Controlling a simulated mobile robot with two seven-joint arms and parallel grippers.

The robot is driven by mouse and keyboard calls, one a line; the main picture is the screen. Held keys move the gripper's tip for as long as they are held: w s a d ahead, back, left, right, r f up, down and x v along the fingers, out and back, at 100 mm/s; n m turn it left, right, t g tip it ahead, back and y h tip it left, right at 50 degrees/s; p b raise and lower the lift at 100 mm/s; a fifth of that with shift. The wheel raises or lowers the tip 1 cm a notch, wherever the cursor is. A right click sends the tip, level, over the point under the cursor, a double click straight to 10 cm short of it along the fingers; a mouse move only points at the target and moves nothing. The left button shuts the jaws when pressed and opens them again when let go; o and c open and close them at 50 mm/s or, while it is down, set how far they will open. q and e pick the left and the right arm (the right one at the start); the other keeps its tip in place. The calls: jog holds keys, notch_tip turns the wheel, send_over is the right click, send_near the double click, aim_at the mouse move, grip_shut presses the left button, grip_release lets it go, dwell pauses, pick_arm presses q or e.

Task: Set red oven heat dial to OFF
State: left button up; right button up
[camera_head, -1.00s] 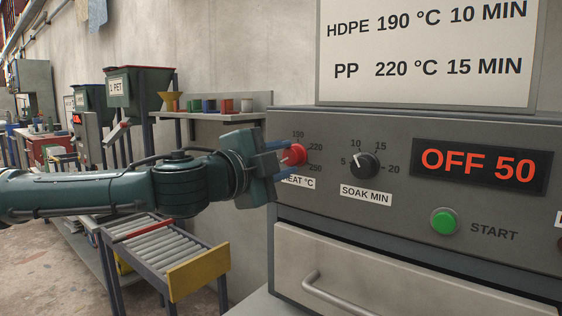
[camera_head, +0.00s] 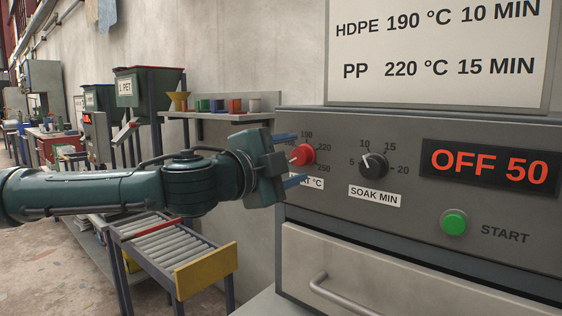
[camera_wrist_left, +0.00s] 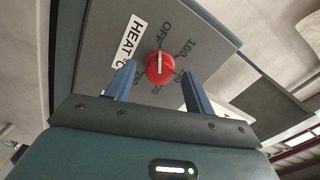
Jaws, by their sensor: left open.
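The red heat dial (camera_head: 304,155) is on the grey oven panel, beside the HEAT °C label, which is partly hidden by my left gripper. In the left wrist view the red dial (camera_wrist_left: 159,66) has a white pointer line that lines up roughly with the OFF mark (camera_wrist_left: 167,32). The oven display (camera_head: 490,166) reads OFF 50. My left gripper (camera_head: 290,159) is open at the dial, with its blue fingers on either side. In the wrist view gaps show between both fingers and the dial. My right gripper is not in view.
A black soak dial (camera_head: 373,166) and a green START button (camera_head: 454,223) are right of the red dial. The oven drawer handle (camera_head: 340,293) juts out below. A roller conveyor (camera_head: 165,245) stands below my left arm. A wall shelf (camera_head: 220,114) is behind.

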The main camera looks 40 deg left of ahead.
pick_arm(q)
jog(key=shift+s+a+r, duration=0.1)
jog(key=shift+s+a, duration=0.05)
jog(key=shift+s, duration=0.3)
jog(key=s+b, duration=0.6)
jog(key=s, duration=0.6)
jog(key=shift+a, duration=0.35)
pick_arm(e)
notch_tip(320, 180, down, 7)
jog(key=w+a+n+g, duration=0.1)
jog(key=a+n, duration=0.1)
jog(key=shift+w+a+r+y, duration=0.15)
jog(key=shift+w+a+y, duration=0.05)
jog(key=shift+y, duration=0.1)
